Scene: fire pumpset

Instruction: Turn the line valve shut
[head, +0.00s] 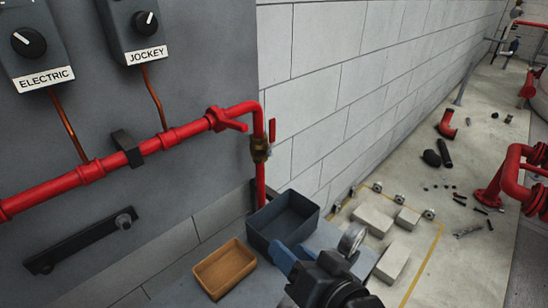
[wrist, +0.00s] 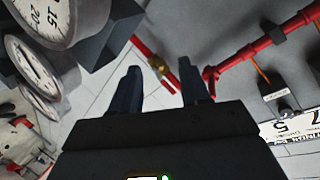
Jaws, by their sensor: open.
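A brass valve (head: 261,150) sits on the upright end of the red pipe, beside the corner of the grey panel. Its red lever (head: 272,130) points up, roughly in line with that pipe. The brass valve also shows in the wrist view (wrist: 158,65), beyond and between my fingers. My gripper (head: 292,256) is below and to the right of the valve in the head view, apart from it. Its blue fingers are spread and empty, as the wrist view also shows (wrist: 162,76). I cannot see contact with anything.
A red fitting with a handle (head: 228,121) is on the horizontal pipe. An open dark bin (head: 305,222) and an orange tray (head: 225,268) lie below.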

